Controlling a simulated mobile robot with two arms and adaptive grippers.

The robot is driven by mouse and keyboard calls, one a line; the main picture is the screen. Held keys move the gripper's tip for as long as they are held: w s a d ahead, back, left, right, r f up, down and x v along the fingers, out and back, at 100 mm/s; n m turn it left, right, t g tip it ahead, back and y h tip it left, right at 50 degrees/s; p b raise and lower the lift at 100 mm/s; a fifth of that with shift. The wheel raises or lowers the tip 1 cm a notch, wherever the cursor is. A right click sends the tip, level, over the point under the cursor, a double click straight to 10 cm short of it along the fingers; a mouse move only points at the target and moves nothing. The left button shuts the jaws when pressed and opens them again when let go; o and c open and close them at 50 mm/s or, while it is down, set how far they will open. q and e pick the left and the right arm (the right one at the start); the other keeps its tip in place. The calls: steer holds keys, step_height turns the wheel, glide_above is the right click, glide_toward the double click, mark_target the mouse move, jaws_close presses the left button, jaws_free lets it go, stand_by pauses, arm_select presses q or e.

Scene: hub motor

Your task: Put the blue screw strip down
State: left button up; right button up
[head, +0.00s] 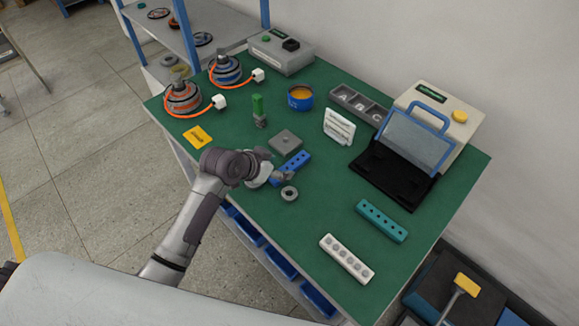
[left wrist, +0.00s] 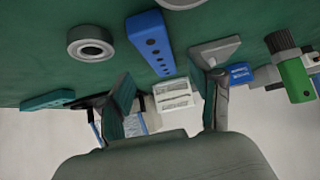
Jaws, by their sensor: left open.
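The blue screw strip (head: 294,166) lies on the green table top between a grey square block and a grey ring. In the left wrist view the strip (left wrist: 151,43) shows a row of dark holes on its face. My left gripper (head: 275,170) is at the strip's near end and hides part of it in the head view. In the left wrist view its two fingers (left wrist: 163,78) are spread wide, with the strip between and beyond their tips; neither finger visibly grips it. My right gripper is in no view.
Close by are the grey block (head: 285,143), the grey ring (head: 289,193) and a green-topped part (head: 258,111). A teal strip (head: 381,221) and a white strip (head: 347,258) lie to the right. A black stand (head: 393,176) is behind. Table front right is mostly clear.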

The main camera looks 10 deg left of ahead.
mark_target(289, 166)
arm_select(q)
steer(key=x, duration=0.4)
steer(key=shift+w+d+p, duration=0.15)
steer(key=shift+w+p, duration=0.15)
steer(key=shift+w, duration=0.05)
steer(key=shift+w+f, duration=0.15)
steer(key=shift+f, duration=0.05)
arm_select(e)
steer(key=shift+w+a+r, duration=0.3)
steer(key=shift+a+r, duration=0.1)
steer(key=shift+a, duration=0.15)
arm_select(q)
steer(key=shift+c, duration=0.3)
jaws_close()
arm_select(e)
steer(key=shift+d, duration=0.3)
arm_select(q)
steer(key=shift+r, duration=0.1)
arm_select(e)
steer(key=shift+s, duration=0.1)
